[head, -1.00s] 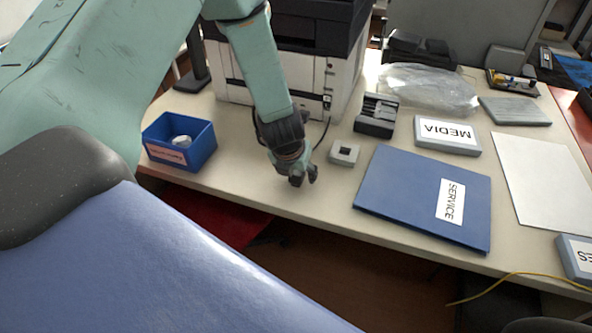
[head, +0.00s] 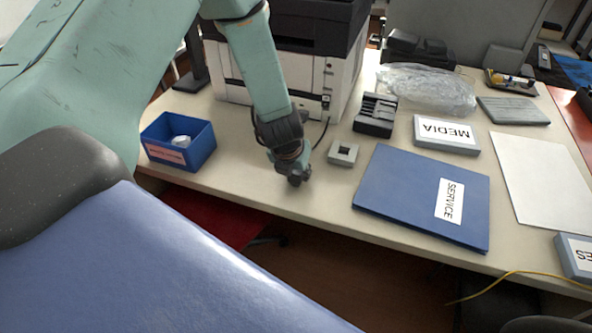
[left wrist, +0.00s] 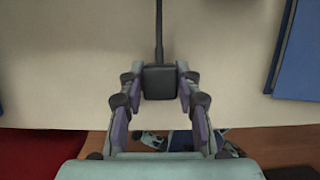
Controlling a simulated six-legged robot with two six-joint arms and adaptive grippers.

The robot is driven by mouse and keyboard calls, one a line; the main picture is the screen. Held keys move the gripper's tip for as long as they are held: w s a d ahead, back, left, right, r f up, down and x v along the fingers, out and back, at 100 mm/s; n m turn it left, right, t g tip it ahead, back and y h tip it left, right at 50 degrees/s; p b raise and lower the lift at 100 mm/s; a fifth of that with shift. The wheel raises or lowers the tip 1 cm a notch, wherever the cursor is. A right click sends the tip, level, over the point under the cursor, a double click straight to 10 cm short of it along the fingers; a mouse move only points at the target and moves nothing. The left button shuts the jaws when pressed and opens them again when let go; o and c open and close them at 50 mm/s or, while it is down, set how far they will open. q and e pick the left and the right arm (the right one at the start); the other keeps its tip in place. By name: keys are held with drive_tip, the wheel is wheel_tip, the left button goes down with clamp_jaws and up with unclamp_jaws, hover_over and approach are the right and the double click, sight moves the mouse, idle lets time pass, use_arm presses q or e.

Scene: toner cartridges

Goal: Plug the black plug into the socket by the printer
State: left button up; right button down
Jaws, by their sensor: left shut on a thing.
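My left gripper (head: 299,177) is low over the front part of the table, left of the socket. In the left wrist view its fingers (left wrist: 159,88) are shut on the black plug (left wrist: 159,82), one finger on each side. The plug's black cord (left wrist: 159,32) runs up and away from it in that view. In the head view the plug is hidden by the gripper. The socket (head: 343,153) is a small light grey block with a dark square opening on top, on the table just right of my gripper. The printer (head: 342,80) stands behind. My right gripper is not in view.
A blue box (head: 203,147) is on the left. A dark slotted holder (head: 375,114) stands behind the socket. The table's front edge is close to my gripper.

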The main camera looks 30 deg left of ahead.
use_arm(q)
drive_tip(key=shift+c, duration=0.8)
drive_tip(key=shift+r+p, duration=1.3)
drive_tip(key=shift+r, duration=0.5)
drive_tip(key=shift+r+p, duration=1.6)
drive_tip(key=shift+r, duration=0.4)
